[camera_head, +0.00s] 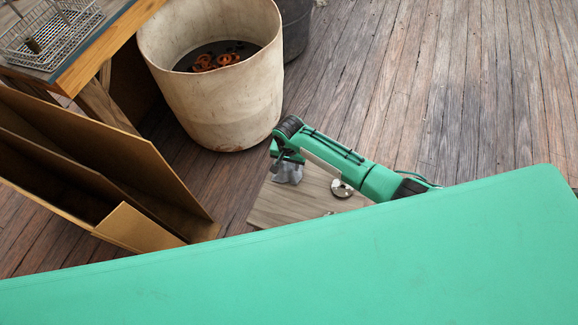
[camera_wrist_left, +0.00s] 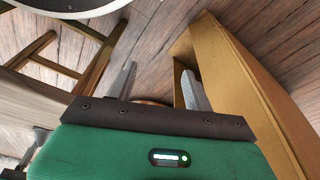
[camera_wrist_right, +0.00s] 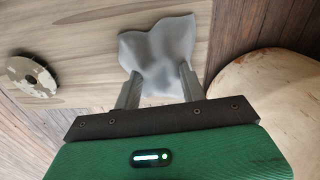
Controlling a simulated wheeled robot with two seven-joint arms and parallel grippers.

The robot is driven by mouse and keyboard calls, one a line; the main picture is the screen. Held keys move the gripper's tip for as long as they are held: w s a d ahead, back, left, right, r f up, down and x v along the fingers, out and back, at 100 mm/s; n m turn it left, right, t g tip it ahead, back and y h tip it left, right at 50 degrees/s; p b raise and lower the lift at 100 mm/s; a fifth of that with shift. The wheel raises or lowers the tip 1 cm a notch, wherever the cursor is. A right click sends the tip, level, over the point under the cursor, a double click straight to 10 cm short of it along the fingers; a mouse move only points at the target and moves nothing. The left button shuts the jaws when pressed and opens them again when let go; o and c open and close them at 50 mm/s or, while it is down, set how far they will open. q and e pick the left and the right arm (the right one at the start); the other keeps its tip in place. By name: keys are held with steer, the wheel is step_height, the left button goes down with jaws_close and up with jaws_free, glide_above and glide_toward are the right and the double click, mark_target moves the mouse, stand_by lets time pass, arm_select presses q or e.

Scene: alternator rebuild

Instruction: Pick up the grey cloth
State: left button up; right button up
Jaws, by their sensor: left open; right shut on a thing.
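The grey cloth (camera_head: 288,173) hangs crumpled at my right gripper (camera_head: 279,160) in the head view, over a pale wooden board. In the right wrist view the grey cloth (camera_wrist_right: 160,52) is bunched between the two fingers of my right gripper (camera_wrist_right: 157,90), which is shut on it. I cannot tell whether its lower part touches the board. My left gripper (camera_wrist_left: 160,88) shows in the left wrist view with its fingers spread apart and nothing between them. It is hidden in the head view.
The pale wooden board (camera_head: 285,205) also carries a round metal part (camera_head: 342,188). A large white bin (camera_head: 213,85) with orange parts stands behind. An open cardboard box (camera_head: 100,170) is at left, below a workbench (camera_head: 95,50) with a wire basket (camera_head: 50,35). Plank floor is clear at right.

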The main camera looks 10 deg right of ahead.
mark_target(289, 166)
steer(key=shift+r, duration=0.15)
steer(key=shift+r, duration=0.3)
arm_select(q)
steer(key=s+a+f+p, duration=0.1)
steer(key=s+f+p, duration=0.2)
steer(key=f, duration=0.6)
steer(key=shift+a+f, duration=0.15)
steer(key=shift+a, duration=0.05)
arm_select(e)
step_height(289, 166, up, 19)
